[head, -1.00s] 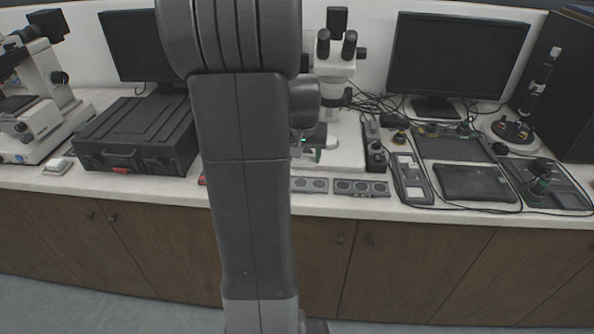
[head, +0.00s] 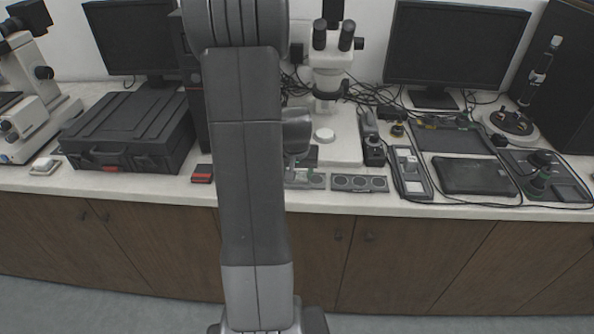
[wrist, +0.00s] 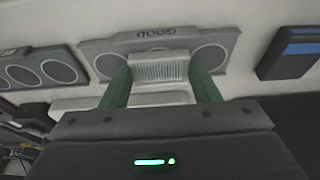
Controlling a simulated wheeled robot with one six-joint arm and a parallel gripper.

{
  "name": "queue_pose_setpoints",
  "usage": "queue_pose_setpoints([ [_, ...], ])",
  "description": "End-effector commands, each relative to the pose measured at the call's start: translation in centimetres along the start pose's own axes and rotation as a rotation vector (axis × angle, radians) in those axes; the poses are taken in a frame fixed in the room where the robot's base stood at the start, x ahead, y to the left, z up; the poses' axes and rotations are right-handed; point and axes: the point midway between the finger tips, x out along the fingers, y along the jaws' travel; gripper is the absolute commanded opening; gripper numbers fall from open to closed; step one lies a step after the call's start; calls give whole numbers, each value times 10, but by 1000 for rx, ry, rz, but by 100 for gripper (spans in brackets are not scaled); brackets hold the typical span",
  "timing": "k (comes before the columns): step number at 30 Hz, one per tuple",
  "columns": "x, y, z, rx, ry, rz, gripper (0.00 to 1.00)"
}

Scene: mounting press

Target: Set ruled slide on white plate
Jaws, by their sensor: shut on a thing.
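In the wrist view, my gripper (wrist: 160,92) has its two green fingers closed on a small pale ribbed piece, the ruled slide (wrist: 160,68). The slide is held over or at a grey holder (wrist: 215,42) with round recesses; I cannot tell whether it touches. In the head view, my gripper (head: 291,168) is low at the near side of the microscope base, partly hidden by my arm; the slide cannot be made out there. The white plate (head: 323,135) is a small round disc on the microscope base, to the right of and behind my gripper.
The microscope (head: 328,75) rises behind the plate. A second grey holder (head: 360,183) with round recesses lies at the bench front. A black and red box (head: 202,173) is left of my arm, near a black case (head: 130,130). A grey slotted tray (head: 410,172) is on the right.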

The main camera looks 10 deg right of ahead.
Motion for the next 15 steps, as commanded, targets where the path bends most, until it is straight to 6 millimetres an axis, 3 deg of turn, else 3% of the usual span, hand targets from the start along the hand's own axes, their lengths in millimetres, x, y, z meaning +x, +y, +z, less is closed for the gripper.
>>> queue_pose_setpoints([
  [9,4,0,1,0,1,0,33],
  [10,3,0,1,0,1,0,59],
  [13,2,0,0,0,1,0,77],
  [15,2,0,0,0,1,0,77],
])
